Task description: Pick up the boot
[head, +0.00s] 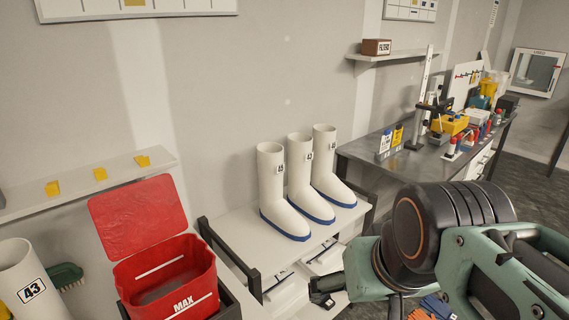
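Three white boots with blue soles stand upright side by side on a white bench top (240,228) with dark end frames: a left boot (272,188), a middle boot (300,170) and a right boot (325,160). Each has a small number label near its top, too small to read surely. Another white boot-like shaft (22,280) marked 43 stands at the lower left, cut off by the picture edge. My gripper (322,290) shows small and dark at the lower middle, in front of and below the three boots, apart from them. Its finger opening cannot be made out.
A red bin (165,285) marked MAX, lid (138,215) raised, stands left of the boots. A green brush (65,275) lies beside it. A grey workbench (425,165) crowded with bottles and tools is at right. My arm covers the lower right. White drawers or boxes sit under the boots.

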